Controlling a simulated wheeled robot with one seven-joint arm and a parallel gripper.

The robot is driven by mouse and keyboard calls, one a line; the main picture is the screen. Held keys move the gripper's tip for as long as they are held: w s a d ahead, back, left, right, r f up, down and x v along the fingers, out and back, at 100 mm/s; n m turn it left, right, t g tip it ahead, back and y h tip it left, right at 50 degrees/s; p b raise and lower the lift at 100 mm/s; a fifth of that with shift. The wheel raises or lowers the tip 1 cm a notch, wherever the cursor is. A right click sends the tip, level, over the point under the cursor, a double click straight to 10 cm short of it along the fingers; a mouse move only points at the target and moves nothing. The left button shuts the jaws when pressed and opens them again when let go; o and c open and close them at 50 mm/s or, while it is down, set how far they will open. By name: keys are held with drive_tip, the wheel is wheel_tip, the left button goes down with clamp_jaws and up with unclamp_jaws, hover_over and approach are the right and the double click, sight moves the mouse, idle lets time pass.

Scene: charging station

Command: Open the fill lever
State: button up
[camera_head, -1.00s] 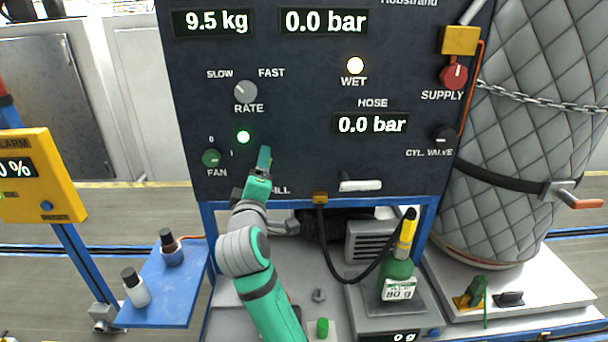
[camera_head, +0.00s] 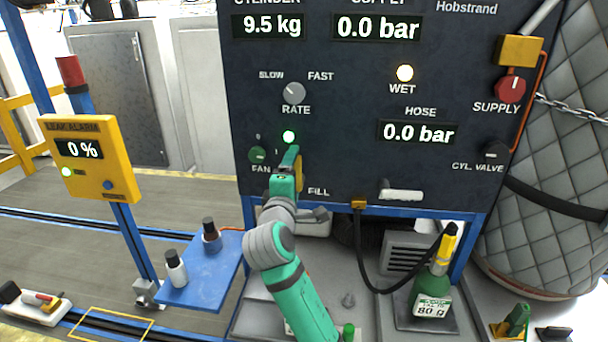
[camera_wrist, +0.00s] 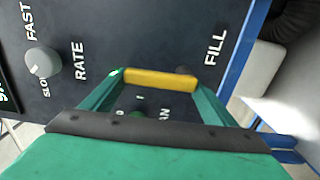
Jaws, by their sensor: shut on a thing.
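The fill lever is a yellow bar (camera_head: 299,174) on the dark panel (camera_head: 345,165), beside the FILL label (camera_head: 318,191). In the head view it is partly hidden behind my gripper (camera_head: 291,160). In the wrist view the yellow bar (camera_wrist: 160,80) spans the gap between the two green fingers of my gripper (camera_wrist: 158,88), one finger at each end. My gripper is shut on it. How far the lever is turned is hard to tell.
The green FAN knob (camera_head: 257,155) sits close left of my gripper, with the grey RATE knob (camera_head: 293,93) above. A white handle (camera_head: 401,195) is to the right. A black hose (camera_head: 362,260) runs to a green cylinder (camera_head: 432,295). A blue shelf (camera_head: 190,285) holds two bottles.

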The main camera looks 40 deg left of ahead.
drive_tip(key=shift+w, duration=0.1)
drive_tip(key=o, duration=1.5)
drive_tip(key=shift+a, duration=0.1)
drive_tip(key=shift+d, duration=0.2)
drive_tip(key=v, duration=1)
drive_tip(key=shift+s, duration=0.45)
drive_tip(key=shift+w+d+f, duration=0.1)
